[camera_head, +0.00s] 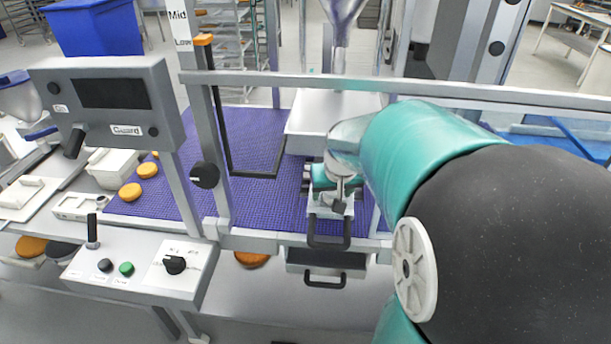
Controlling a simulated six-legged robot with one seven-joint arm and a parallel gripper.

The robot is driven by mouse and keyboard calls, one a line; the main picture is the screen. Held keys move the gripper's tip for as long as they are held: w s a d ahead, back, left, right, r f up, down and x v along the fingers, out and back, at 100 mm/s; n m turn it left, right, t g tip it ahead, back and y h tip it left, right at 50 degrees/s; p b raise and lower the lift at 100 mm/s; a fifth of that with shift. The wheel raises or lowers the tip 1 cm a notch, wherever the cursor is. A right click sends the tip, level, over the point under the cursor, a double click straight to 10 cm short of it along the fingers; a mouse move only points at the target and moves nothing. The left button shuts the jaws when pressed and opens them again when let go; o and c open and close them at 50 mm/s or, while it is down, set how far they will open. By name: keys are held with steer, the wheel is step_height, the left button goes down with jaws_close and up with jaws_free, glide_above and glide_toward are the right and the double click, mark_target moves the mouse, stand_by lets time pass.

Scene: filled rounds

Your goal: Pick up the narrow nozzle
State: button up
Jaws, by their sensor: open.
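My gripper (338,190) is at the end of my teal and black arm, above the front edge of the purple belt. It is small in view and partly covered by my own wrist; I see nothing held in it. Just below it is a black handle (329,230) on a light-coloured drawer-like part. I cannot pick out the narrow nozzle for sure. A steel funnel (342,22) with a tapering lower end hangs above a white bin, behind my gripper. Small light-coloured fixtures (77,207) lie at the left, too small to identify.
The purple mesh belt (240,140) carries several orange-brown rounds (130,192) on its left. A grey guard rail (480,91) crosses above it. A control box (150,268) and a display panel (110,100) stand at the left. The white bin (325,112) is behind my gripper.

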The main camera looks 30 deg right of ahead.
steer(key=c, duration=1.1)
steer(key=shift+r, duration=0.1)
